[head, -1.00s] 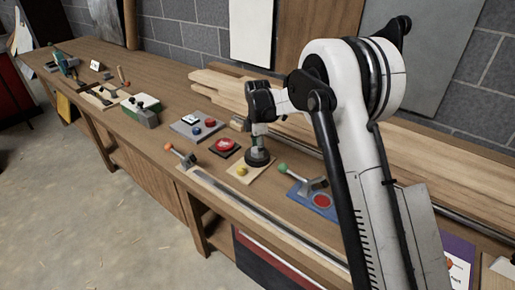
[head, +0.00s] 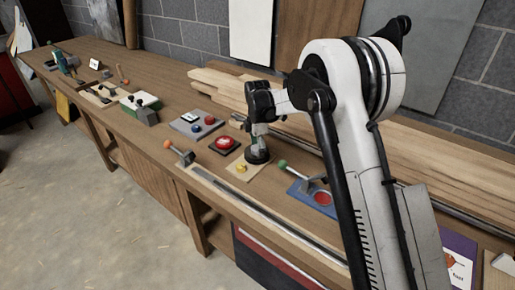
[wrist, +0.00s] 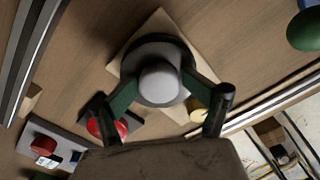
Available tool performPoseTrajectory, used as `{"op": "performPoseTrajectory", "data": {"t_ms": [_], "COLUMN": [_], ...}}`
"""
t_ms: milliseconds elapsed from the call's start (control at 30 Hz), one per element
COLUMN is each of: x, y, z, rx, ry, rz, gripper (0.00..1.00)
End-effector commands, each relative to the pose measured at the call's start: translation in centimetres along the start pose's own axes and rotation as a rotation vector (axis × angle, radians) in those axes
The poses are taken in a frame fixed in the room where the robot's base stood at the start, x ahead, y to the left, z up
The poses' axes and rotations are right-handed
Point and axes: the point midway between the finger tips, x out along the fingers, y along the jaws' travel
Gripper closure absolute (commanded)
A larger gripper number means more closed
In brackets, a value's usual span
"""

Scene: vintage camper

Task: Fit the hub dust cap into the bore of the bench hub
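The bench hub (wrist: 128,62) is a dark round piece on a pale wooden plate, seen in the wrist view; in the head view it shows as a dark disc (head: 257,157) under my gripper. A grey, rounded piece (wrist: 160,82), which looks like the hub dust cap, sits over the middle of the hub. My gripper (wrist: 162,90) points down, its green fingers on either side of the grey piece and seemingly touching it. The bore and the underside of the cap are hidden, so I cannot tell whether the cap is seated.
A yellow button (head: 241,168) stands close beside the hub on the plate. A red button (head: 224,143) lies to the left. A green-knobbed lever on a blue base (head: 320,203) stands to the right. Long planks (head: 440,165) lie behind. An orange-knobbed lever (head: 180,152) stands near the front edge.

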Motion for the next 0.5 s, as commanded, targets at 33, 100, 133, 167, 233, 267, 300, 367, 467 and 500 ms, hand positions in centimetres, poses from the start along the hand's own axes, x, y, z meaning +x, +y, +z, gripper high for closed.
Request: {"op": "performPoseTrajectory", "data": {"t_ms": [33,100,133,167,233,267,300,367,467,500], "x": [0.06,0.01,-0.01,-0.02,-0.06,-0.07,-0.09,-0.1,-0.13,-0.18], "y": [0.01,0.02,0.03,0.04,0.06,0.07,0.07,0.09,0.11,0.11], "z": [-0.03,-0.02,-0.02,-0.02,-0.02,-0.02,-0.02,-0.02,-0.02,-0.01], "rx": [0.0,0.0,0.0,0.0,0.0,0.0,0.0,0.0,0.0,0.0], "ry": [0.0,0.0,0.0,0.0,0.0,0.0,0.0,0.0,0.0,0.0], "rz": [0.0,0.001,0.001,0.001,0.002,0.002,0.003,0.003,0.004,0.004], "gripper": [0.44,0.44,0.44,0.44,0.44,0.44,0.44,0.44,0.44,0.44]}}
